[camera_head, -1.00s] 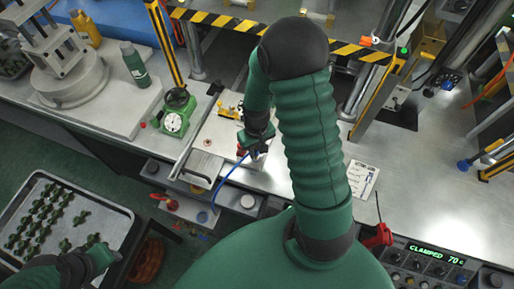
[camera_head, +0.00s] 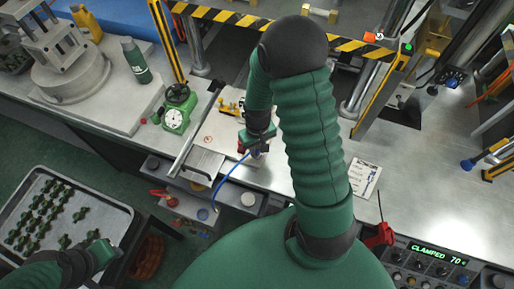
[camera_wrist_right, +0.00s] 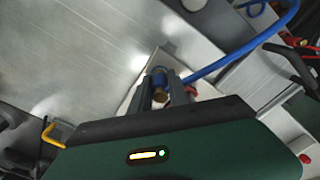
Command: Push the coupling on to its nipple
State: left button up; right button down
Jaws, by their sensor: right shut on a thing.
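My right gripper (camera_head: 254,154) is over the workbench in the head view, low beside the small pale fixture plate (camera_head: 222,131). In the right wrist view its two fingers (camera_wrist_right: 160,93) are shut on the coupling (camera_wrist_right: 159,73), which is blue with a brass-coloured part between the fingertips. A blue hose (camera_wrist_right: 232,56) runs from there to the upper right; it also shows in the head view (camera_head: 225,180). I cannot make out the nipple or whether the coupling touches it. My left gripper (camera_head: 104,254) hangs by the metal tray at lower left; its jaws are unclear.
The tray (camera_head: 121,215) holds several dark green pieces. A green dial gauge (camera_head: 176,119) and a green bottle (camera_head: 135,62) stand left of the fixture. A striped barrier (camera_head: 300,36) crosses behind. A panel (camera_head: 436,254) reads CLAMPED 70. The bench right of my arm is mostly clear.

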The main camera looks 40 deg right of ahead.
jog(key=shift+f+b, duration=0.3)
jog(key=shift+f, duration=0.2)
jog(key=c, duration=1.2)
grip_release()
jog(key=shift+o, duration=0.2)
jog(key=shift+r, duration=0.1)
notch_tip(320, 180, up, 17)
